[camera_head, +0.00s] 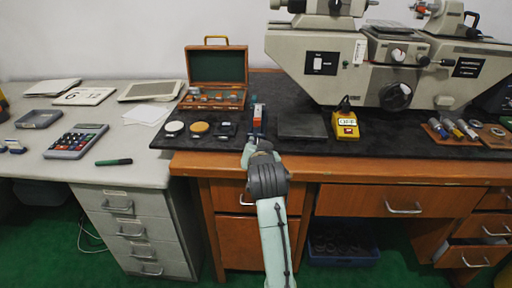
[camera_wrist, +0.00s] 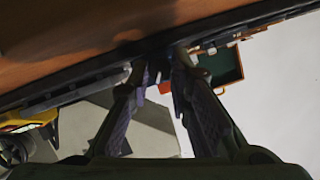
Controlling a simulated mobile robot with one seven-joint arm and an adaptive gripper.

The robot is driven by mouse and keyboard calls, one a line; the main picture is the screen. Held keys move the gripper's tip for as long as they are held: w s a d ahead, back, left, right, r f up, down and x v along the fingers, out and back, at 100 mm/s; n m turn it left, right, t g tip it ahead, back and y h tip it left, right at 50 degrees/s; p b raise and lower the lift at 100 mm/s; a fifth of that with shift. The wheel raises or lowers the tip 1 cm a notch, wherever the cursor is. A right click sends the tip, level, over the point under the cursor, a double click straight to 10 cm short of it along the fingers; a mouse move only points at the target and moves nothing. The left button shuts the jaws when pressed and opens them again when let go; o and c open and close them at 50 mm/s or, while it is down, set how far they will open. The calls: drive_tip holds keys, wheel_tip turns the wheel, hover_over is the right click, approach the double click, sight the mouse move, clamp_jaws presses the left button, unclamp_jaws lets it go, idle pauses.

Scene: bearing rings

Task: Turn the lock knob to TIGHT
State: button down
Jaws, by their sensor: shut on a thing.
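A small blue and red device (camera_head: 258,116) stands upright near the front of the dark bench mat, just right of the wooden case. My gripper (camera_head: 253,147) reaches it from the front, at the mat's edge. In the wrist view, my gripper's fingertips (camera_wrist: 160,66) are close together on a small part at the device, with a bit of its red (camera_wrist: 165,88) showing between the fingers. That part, taken as the lock knob, is hidden by the fingers. I cannot read any TIGHT marking.
An open wooden case (camera_head: 217,66) stands behind left, with several round pieces before it. A flat grey plate (camera_head: 302,126) and a yellow box (camera_head: 345,126) lie to the right, below the large measuring machine (camera_head: 330,62). A calculator (camera_head: 76,142) is on the left desk.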

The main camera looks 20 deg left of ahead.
drive_tip(key=c, duration=1.5)
unclamp_jaws()
drive_tip(key=shift+o, duration=0.2)
drive_tip(key=v, duration=0.7)
drive_tip(key=shift+s, duration=0.2)
drive_tip(key=shift+d, duration=0.1)
